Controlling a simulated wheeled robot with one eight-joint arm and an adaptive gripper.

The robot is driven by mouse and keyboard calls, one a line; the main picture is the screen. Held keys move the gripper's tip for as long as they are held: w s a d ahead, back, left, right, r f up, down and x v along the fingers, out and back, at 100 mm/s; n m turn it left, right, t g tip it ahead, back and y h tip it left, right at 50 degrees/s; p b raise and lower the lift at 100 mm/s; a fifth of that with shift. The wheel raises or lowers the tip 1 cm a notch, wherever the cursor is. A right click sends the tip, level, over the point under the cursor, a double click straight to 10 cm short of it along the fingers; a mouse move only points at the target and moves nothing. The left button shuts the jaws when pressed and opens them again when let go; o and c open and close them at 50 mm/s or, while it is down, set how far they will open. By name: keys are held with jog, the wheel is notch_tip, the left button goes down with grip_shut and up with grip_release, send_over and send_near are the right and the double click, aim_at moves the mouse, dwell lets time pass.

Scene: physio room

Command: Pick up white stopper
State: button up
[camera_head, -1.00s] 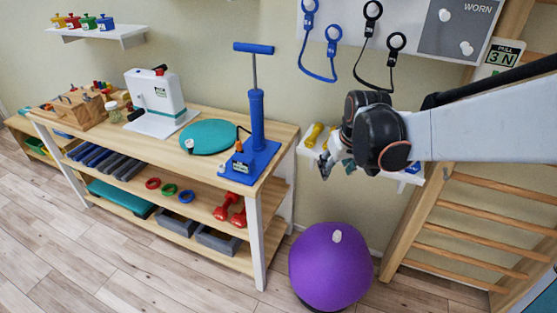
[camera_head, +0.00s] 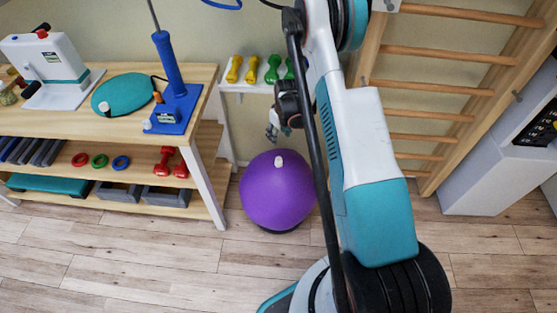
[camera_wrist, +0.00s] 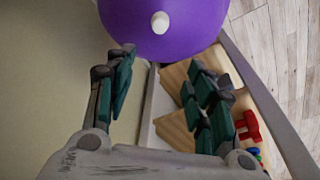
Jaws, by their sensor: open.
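A white stopper (camera_head: 279,160) sticks out of the top of the purple exercise ball (camera_head: 270,195), which rests on the floor beside the wooden shelf unit. In the wrist view the stopper (camera_wrist: 160,22) shows near the top edge, on the purple ball (camera_wrist: 190,28). My gripper (camera_head: 272,130) is above the ball, apart from the stopper. In the wrist view my gripper (camera_wrist: 160,72) has its two green-padded fingers spread with nothing between them. The stopper lies beyond the fingertips.
The wooden shelf unit (camera_head: 205,84) stands left of the ball, with a blue pump (camera_head: 168,62) and a teal cushion (camera_head: 125,93) on top. A wall shelf (camera_head: 232,87) with dumbbells is behind my gripper. Wall bars (camera_head: 460,52) stand to the right. The floor in front is clear.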

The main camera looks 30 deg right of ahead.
jog(key=b, duration=0.3)
send_over(279, 159)
jog(key=f, duration=1.1)
jog(key=shift+s, duration=0.25)
jog(key=shift+w+f+b, duration=0.15)
jog(key=shift+f+b, duration=0.55)
jog(key=shift+f, duration=0.85)
jog(key=shift+w+f+b, duration=0.15)
jog(key=shift+f+b, duration=0.5)
jog(key=shift+f, duration=0.9)
jog(key=shift+r, duration=0.1)
jog(key=shift+c, duration=0.3)
jog(key=c, duration=0.9)
